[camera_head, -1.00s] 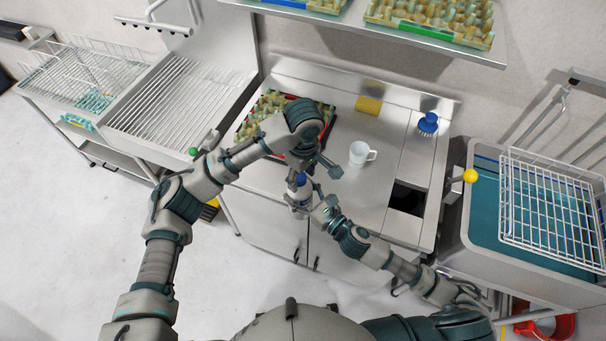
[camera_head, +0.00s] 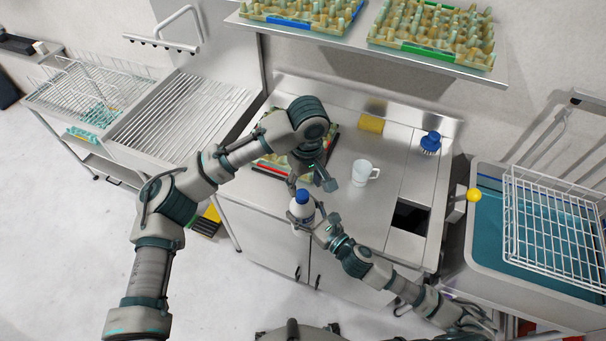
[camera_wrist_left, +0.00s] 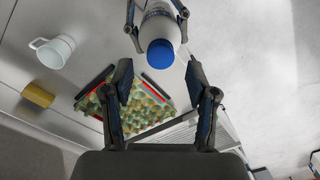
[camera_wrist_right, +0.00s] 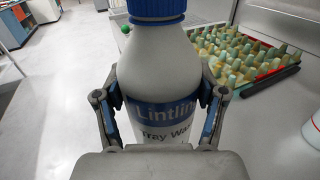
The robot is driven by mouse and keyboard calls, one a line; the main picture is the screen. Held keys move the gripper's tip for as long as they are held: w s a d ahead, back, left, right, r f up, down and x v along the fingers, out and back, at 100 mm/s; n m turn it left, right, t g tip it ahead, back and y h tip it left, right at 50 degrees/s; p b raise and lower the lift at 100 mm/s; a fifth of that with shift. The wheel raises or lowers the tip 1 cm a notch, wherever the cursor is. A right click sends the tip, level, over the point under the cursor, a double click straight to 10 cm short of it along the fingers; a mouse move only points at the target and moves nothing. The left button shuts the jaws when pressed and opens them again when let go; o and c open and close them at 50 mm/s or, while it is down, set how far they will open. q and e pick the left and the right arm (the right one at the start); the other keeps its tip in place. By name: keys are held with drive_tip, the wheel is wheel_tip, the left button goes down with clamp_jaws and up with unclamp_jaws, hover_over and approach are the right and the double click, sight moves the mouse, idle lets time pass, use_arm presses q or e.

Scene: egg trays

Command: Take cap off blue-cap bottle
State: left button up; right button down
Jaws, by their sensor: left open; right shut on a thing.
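The white bottle (camera_head: 302,212) with a blue cap (camera_head: 301,196) is upright at the counter's front edge. My right gripper (camera_head: 318,222) is shut around the bottle's body. The right wrist view shows its fingers on both sides of the blue label (camera_wrist_right: 160,112), with the cap (camera_wrist_right: 157,8) on the neck. My left gripper (camera_head: 311,184) is open and empty above and behind the cap. In the left wrist view, the cap (camera_wrist_left: 160,54) is between and just beyond the open fingertips, apart from both.
A white mug (camera_head: 363,173) stands to the right of my left gripper. A red-edged egg tray (camera_head: 270,168) lies behind my left arm. A yellow sponge (camera_head: 371,123) and a blue brush (camera_head: 430,143) are farther back. The counter around the mug is clear.

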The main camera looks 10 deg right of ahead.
sight(302, 195)
use_arm(q)
drive_tip(key=m, duration=0.2)
drive_tip(key=r+m, duration=0.1)
drive_tip(key=m, duration=0.4)
drive_tip(key=shift+w+a+r+m, duration=0.2)
drive_tip(key=shift+w+r+m, duration=0.05)
drive_tip(key=shift+w+m, duration=0.15)
drive_tip(key=m, duration=0.4)
drive_tip(key=r+m, duration=0.1)
drive_tip(key=m, duration=0.1)
drive_tip(key=shift+w+a+h, duration=0.1)
drive_tip(key=shift+w+h, duration=0.15)
drive_tip(key=shift+h, duration=0.05)
drive_tip(key=shift+m, duration=0.3)
drive_tip(key=shift+s+f, duration=0.15)
drive_tip(key=shift+f, duration=3.75)
clamp_jaws()
drive_tip(key=shift+s, duration=0.15)
